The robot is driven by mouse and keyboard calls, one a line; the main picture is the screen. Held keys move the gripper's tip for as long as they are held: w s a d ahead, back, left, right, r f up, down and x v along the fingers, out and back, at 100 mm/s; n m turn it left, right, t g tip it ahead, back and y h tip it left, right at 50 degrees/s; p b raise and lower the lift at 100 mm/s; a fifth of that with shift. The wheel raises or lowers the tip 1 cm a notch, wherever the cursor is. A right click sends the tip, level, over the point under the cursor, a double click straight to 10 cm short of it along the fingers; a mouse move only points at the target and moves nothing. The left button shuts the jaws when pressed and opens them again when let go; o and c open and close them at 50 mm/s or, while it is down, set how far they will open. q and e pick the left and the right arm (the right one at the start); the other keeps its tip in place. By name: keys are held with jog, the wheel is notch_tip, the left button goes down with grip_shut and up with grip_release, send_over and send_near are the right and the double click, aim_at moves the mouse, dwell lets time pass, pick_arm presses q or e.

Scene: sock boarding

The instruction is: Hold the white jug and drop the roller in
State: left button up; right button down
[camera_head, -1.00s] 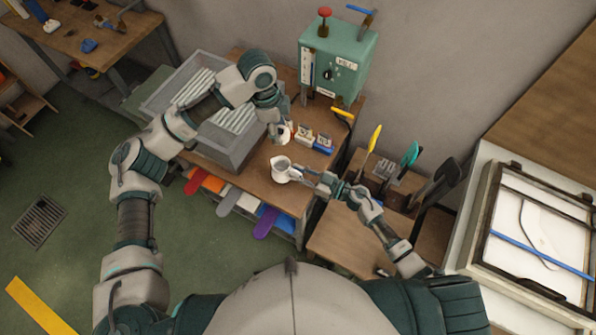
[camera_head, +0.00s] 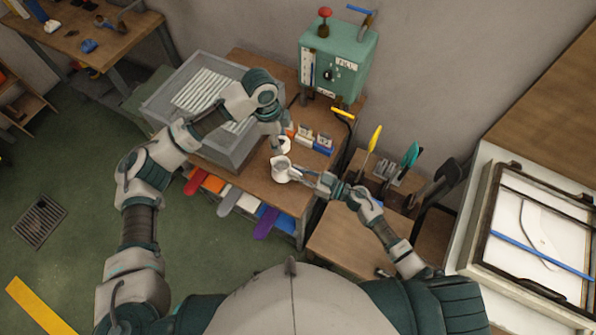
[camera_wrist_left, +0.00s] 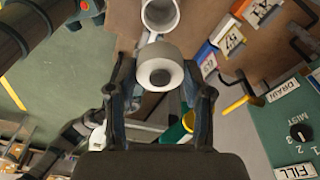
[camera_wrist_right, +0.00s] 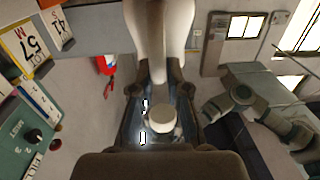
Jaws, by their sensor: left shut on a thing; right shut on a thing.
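The white jug (camera_head: 281,170) stands at the front edge of the wooden table, its open mouth facing up. Its rim also shows at the top of the left wrist view (camera_wrist_left: 160,13). My right gripper (camera_head: 298,175) is shut on the jug from the right; the pale jug part fills the top of the right wrist view (camera_wrist_right: 160,40). My left gripper (camera_head: 279,138) is shut on the white roller (camera_wrist_left: 160,66), a short cylinder with a dark round centre. In the head view the roller (camera_head: 283,146) is just behind the jug's mouth, apart from it.
A grey bin (camera_head: 170,98) with striped contents stands left of the jug. A green machine (camera_head: 340,65) is at the back. Small numbered blocks (camera_head: 314,138) sit right of the roller. Coloured tongue-shaped pieces (camera_head: 229,199) stick out below the table edge.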

pick_arm(q)
jog(key=shift+a+f, duration=0.25)
jog(key=shift+f, duration=0.55)
jog(key=shift+a+f, duration=0.2)
jog(key=shift+f, duration=0.55)
pick_arm(e)
jog(key=shift+a, duration=0.4)
pick_arm(q)
jog(key=shift+f, duration=0.6)
pick_arm(e)
jog(key=shift+d, duration=0.3)
pick_arm(q)
jog(key=shift+d+f, duration=0.15)
jog(key=shift+f, duration=1.8)
pick_arm(e)
jog(key=shift+a, duration=0.15)
pick_arm(q)
jog(key=o, duration=1.3)
jog(key=shift+r, duration=0.1)
jog(key=r, duration=0.4)
jog(key=a+r, duration=0.1)
jog(key=r, duration=0.6)
jog(key=shift+w+a+r, duration=0.25)
jog(key=shift+a+r, duration=0.05)
